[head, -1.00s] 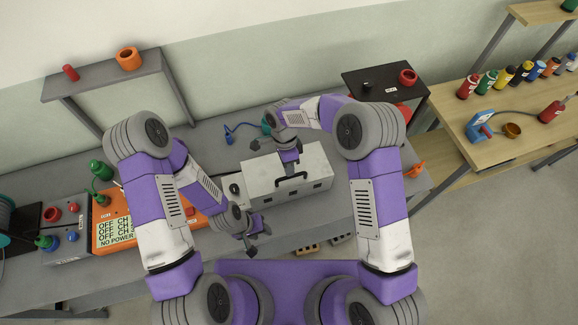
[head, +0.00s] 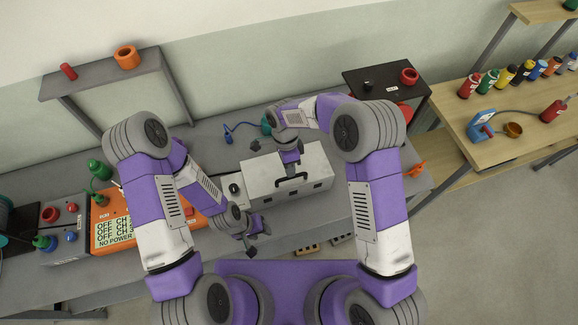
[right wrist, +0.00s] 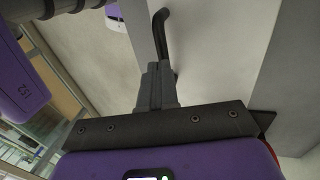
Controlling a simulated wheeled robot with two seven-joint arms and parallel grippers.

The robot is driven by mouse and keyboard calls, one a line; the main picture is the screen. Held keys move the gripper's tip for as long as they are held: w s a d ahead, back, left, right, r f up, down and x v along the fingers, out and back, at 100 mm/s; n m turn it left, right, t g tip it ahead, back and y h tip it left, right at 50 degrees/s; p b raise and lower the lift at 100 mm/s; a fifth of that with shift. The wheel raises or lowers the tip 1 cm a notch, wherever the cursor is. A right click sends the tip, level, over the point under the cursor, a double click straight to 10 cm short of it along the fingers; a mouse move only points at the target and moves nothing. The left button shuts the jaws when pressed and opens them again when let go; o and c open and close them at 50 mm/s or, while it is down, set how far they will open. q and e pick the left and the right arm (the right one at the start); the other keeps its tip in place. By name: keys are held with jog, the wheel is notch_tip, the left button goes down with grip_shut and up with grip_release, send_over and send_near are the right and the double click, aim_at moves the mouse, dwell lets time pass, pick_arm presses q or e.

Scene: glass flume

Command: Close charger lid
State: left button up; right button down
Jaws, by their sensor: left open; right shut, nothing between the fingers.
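The charger looks like a white box (head: 318,172) with a black handle (head: 292,183) along its front edge and dark latches on its front face. Its lid appears to lie down flat, but I cannot tell whether it is fully shut. My right gripper (head: 291,171) is shut and empty, pointing down over the lid just behind the handle. In the right wrist view its closed fingers (right wrist: 158,72) are close to the dark handle (right wrist: 162,35) and a pale surface; contact is unclear. My left gripper (head: 257,242) is open and empty, in front of the box to its lower left.
An orange unit (head: 112,232) with a text display stands left of the box on the grey bench (head: 205,140). A black stand (head: 380,82) is at the back right. A wooden table (head: 500,115) with several bottles stands further right.

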pick_arm(q)
jog(key=shift+r+p, duration=0.55)
jog(key=shift+r, duration=0.4)
jog(key=shift+f+b, duration=0.75)
pick_arm(e)
jog(key=s+v, duration=0.1)
jog(key=v, duration=1.1)
jog(key=shift+r, duration=0.45)
jog(key=shift+d, duration=0.1)
